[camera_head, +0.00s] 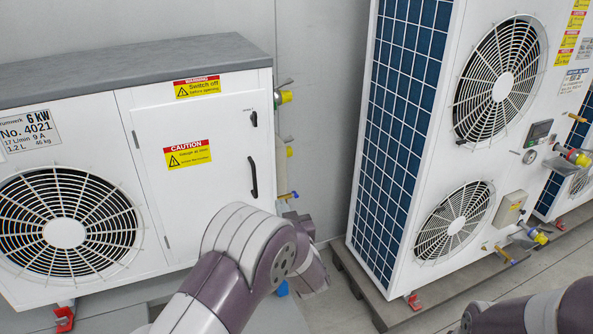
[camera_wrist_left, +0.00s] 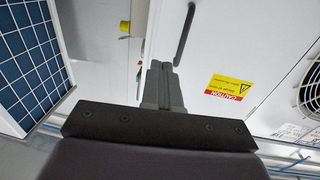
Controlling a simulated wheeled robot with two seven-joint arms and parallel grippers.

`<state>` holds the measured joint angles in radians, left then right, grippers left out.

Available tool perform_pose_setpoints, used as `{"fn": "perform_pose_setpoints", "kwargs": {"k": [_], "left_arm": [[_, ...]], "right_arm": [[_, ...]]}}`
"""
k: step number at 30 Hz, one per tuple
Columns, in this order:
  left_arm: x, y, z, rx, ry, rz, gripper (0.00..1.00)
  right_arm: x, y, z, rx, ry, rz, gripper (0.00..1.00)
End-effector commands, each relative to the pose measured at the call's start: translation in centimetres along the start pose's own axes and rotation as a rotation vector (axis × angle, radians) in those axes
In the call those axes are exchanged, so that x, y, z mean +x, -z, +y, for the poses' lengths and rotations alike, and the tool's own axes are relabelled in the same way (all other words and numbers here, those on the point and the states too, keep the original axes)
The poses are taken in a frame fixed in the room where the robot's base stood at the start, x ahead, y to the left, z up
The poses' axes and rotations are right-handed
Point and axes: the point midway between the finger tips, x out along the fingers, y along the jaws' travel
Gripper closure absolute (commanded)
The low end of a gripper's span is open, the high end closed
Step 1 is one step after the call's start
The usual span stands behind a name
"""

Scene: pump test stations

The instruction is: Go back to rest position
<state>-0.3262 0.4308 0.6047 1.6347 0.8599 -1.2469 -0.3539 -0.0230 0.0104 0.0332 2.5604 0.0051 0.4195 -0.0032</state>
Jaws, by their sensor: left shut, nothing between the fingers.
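My left arm comes up from the bottom of the head view, in front of the white pump unit with the cabinet door (camera_head: 195,165). Its gripper fingers are mostly hidden there behind the wrist. In the left wrist view my left gripper (camera_wrist_left: 161,68) is shut and empty, its fingers pressed together. The fingers appear in front of the white cabinet, near the black door handle (camera_wrist_left: 185,32); I cannot tell the gap. A piece of my right arm shows at the bottom right of the head view; its gripper is out of the picture.
A tall white unit with two fans (camera_head: 502,87) and a blue grille (camera_head: 400,120) stands at the right on a pallet (camera_head: 385,305). Valves with yellow and red fittings (camera_head: 578,157) stick out from it. A narrow gap of floor lies between the units.

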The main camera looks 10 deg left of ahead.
Motion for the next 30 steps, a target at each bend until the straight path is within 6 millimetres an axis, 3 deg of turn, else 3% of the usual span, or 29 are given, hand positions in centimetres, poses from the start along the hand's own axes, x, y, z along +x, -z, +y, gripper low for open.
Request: {"fn": "perform_pose_setpoints", "kwargs": {"k": [2,5,6,8,10,12,15,18,22,30], "left_arm": [[-0.1,-0.7,0.2,-0.018,-0.012,-0.03,1.0],[-1.2,-4.8,2.0,-0.02,-0.124,-0.217,1.0],[-2.7,-7.3,3.0,-0.004,-0.203,-0.35,1.0],[-6.4,-9.6,3.5,0.033,-0.33,-0.595,1.0],[-12.2,-9.9,1.4,0.11,-0.438,-0.899,1.0],[-17.9,-8.6,-2.9,0.207,-0.481,-1.159,1.0],[-23.6,-5.6,-9.1,0.328,-0.475,-1.387,1.0],[-26.7,-2.0,-13.7,0.403,-0.448,-1.482,1.0],[-26.3,1.4,-15.5,0.374,-0.419,-1.426,1.0],[-25.9,1.4,-15.7,0.357,-0.408,-1.418,1.0]], "right_arm": [[0.0,0.0,0.0,0.0,0.0,0.0,1.0],[0.0,0.0,0.0,0.0,0.0,0.0,1.0],[0.0,0.0,0.0,0.0,0.0,0.0,1.0],[-0.8,0.1,0.0,0.0,0.0,0.0,1.0],[-2.4,0.3,0.0,0.0,0.0,0.0,1.0],[-4.0,0.5,0.0,0.0,0.0,0.001,1.0],[-5.7,0.7,0.0,0.0,0.0,0.001,1.0],[-7.4,0.9,0.0,0.0,0.0,0.0,1.0],[-8.8,1.1,0.0,0.0,0.0,0.0,1.0],[-8.6,1.0,0.0,0.0,0.0,0.0,1.0]]}}
